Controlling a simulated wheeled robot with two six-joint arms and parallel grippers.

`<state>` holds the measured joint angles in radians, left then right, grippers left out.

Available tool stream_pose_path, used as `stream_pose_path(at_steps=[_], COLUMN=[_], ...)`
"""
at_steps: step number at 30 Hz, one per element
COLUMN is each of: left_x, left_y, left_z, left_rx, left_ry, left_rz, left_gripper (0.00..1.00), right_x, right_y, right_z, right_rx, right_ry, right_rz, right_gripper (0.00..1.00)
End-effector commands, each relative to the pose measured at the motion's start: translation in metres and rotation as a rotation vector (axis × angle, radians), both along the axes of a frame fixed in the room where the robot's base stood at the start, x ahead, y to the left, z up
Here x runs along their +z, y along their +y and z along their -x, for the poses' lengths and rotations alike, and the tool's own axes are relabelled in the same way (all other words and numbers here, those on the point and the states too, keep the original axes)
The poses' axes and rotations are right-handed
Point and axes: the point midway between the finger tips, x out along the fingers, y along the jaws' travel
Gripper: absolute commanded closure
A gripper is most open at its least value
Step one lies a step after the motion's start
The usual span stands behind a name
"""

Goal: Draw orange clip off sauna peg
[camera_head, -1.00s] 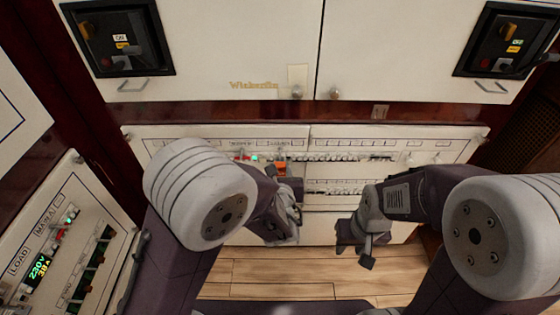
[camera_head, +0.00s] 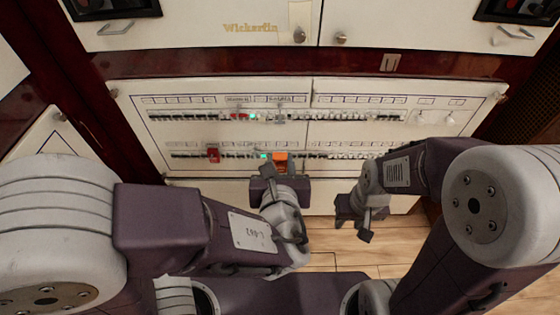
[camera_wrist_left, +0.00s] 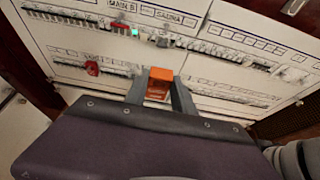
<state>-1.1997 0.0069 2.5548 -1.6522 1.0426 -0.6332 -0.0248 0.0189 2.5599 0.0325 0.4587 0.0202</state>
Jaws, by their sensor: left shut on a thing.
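The orange clip (camera_head: 281,161) is between the fingers of my left gripper (camera_head: 280,174), which is shut on it. In the left wrist view the clip (camera_wrist_left: 159,82) sits between the two grey fingertips (camera_wrist_left: 160,92). It appears below the upper row, in front of the lower part of the panel; whether it touches the lower row I cannot tell. Under the SAUNA label a grey peg (camera_wrist_left: 163,41) shows bare in the upper row; the head view shows it too (camera_head: 280,117). My right gripper (camera_head: 354,221) hangs empty below the panel on the right; its jaw opening is unclear.
The white breaker panel (camera_head: 420,150) has two rows of small switches. A red clip (camera_head: 213,155) is on the lower row, left of my left gripper. A red switch (camera_head: 240,116) and a green light (camera_head: 253,116) are in the upper row. Wooden floor (camera_head: 390,255) lies below.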

Motion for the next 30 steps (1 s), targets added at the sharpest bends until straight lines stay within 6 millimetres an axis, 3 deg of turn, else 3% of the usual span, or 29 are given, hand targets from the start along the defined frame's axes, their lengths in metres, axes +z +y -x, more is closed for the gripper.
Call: stream_pose_path(at_steps=[12,30], left_x=[0.002,0.001], left_y=[0.0,-0.001], left_z=[0.001,0.03], left_rx=[-0.001,-0.002], left_ry=[-0.001,-0.002], left_rz=[0.001,0.003], left_gripper=[1.0,1.0], right_x=[0.001,-0.015], right_y=[0.0,0.0], right_z=[0.0,0.0], right_rx=[0.0,0.0], right_ry=[0.0,0.0], right_rz=[0.0,0.0], right_gripper=[0.64,0.64])
